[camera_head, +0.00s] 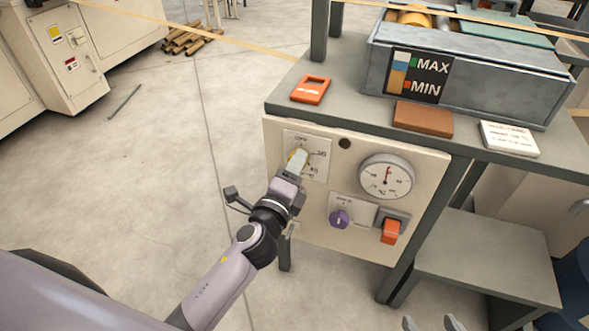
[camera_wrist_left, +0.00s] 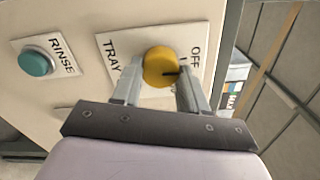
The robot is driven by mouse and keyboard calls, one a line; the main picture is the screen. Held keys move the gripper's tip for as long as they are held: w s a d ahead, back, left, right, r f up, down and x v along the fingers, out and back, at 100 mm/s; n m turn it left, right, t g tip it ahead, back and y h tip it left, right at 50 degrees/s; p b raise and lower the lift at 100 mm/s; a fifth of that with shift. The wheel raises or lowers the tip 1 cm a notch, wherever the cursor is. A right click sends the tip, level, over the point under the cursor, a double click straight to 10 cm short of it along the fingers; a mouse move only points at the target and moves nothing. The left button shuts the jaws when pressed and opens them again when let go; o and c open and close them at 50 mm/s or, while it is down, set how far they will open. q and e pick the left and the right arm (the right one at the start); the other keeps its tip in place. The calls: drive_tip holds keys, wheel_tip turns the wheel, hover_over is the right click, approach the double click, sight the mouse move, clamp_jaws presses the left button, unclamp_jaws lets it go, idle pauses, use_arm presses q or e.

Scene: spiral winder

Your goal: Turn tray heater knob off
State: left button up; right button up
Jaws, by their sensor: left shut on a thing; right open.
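The tray heater knob is a round yellow knob (camera_wrist_left: 160,63) on a white plate (camera_wrist_left: 111,47) lettered TRAY and OFF in the left wrist view. Its dark pointer line lies toward the right of the picture, on the side of the OFF lettering. My left gripper (camera_head: 298,160) is shut on this knob, one finger on each side, and hides most of it in the head view. My right gripper (camera_head: 434,323) is open and empty at the bottom edge of the head view, away from the panel.
A teal RINSE button (camera_wrist_left: 38,63) shows beside the plate. Above stands a metal tank (camera_head: 480,83) with a MAX/MIN label.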

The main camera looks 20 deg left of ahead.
idle(0.6)
use_arm(q)
drive_tip(key=o, duration=1.1)
drive_tip(key=shift+c, duration=0.2)
drive_tip(key=shift+s, duration=0.1)
drive_tip(key=s, duration=0.7)
drive_tip(key=shift+a, duration=0.1)
